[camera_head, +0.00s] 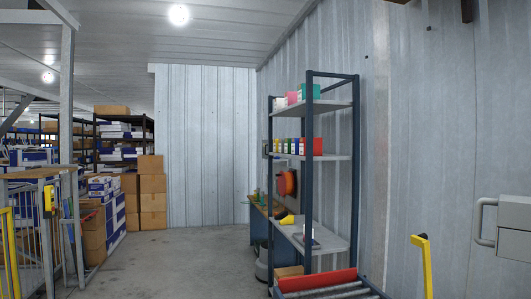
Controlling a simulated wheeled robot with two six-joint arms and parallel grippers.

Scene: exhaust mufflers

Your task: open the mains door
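A pale grey box or panel (515,228) is at the right edge, in front of the corrugated wall, cut off by the frame. A grey bar handle (481,222) stands out from its left side. I cannot tell whether this is the mains door, and no other mains door shows clearly. Neither of my grippers is in view.
A blue-framed shelf unit (309,180) with small boxes stands along the right wall. A yellow post (426,265) stands at the lower right. Cardboard boxes (152,195) and metal railings are at left. The concrete floor (175,265) is clear in the middle.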

